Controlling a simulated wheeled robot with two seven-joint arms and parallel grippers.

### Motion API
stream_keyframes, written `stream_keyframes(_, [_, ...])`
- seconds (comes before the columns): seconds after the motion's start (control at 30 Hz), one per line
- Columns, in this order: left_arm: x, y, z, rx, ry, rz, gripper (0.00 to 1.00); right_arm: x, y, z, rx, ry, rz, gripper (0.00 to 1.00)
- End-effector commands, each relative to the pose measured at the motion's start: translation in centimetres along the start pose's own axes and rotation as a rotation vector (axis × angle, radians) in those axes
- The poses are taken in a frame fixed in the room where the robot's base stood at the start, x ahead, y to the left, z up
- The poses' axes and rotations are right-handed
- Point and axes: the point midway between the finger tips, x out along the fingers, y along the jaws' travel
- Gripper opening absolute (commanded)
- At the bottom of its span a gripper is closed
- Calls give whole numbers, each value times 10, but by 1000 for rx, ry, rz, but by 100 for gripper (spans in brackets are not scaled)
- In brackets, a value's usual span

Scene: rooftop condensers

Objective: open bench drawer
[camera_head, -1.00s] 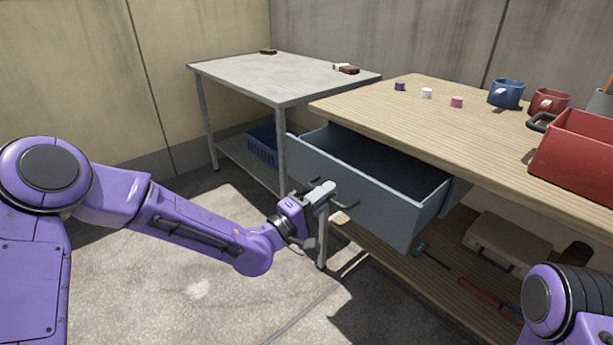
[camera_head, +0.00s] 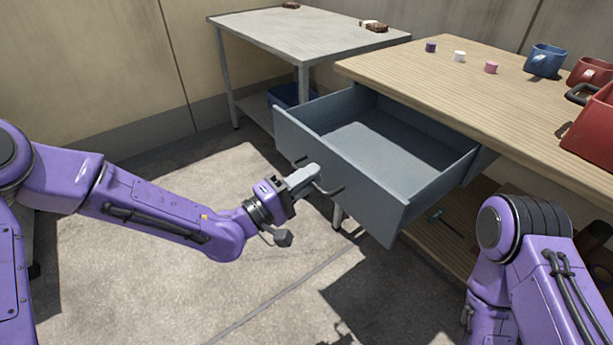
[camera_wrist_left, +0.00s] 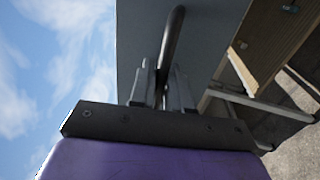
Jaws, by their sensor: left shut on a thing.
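The bench drawer (camera_head: 345,180) is grey-blue and pulled well out from under the wooden bench top (camera_head: 450,85). Its inside shows and looks empty. Its dark bar handle (camera_head: 336,192) is on the front face. My left gripper (camera_head: 312,177) is at the handle, shut on it. In the left wrist view the handle (camera_wrist_left: 173,40) runs between the two fingers (camera_wrist_left: 162,88), with the drawer front (camera_wrist_left: 135,45) behind. My right arm (camera_head: 520,250) shows at the lower right, but its gripper is not in view.
A grey metal table (camera_head: 300,35) stands behind at the left, with a blue crate (camera_head: 285,95) below. Floor in front of the drawer is clear.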

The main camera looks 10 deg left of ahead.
Motion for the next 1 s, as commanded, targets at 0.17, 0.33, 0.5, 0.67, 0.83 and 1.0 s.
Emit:
stream_keyframes(0.17, [-1,0,0,1,0,-1,30,0,0,0,0,0,0,43])
stream_keyframes(0.33, [-2,0,-1,1,1,-1,30,0,0,0,0,0,0,43])
stream_keyframes(0.5, [-25,1,-2,-2,4,-2,30,-4,0,-2,0,0,0,43])
stream_keyframes(0.67, [-65,2,-2,-2,5,-1,30,-10,1,-4,0,0,0,43])
stream_keyframes(0.83, [-96,2,-1,0,3,-1,30,-14,1,-6,0,0,0,43])
stream_keyframes(1.0, [-107,0,0,1,0,-1,30,-15,1,-6,0,0,0,43])
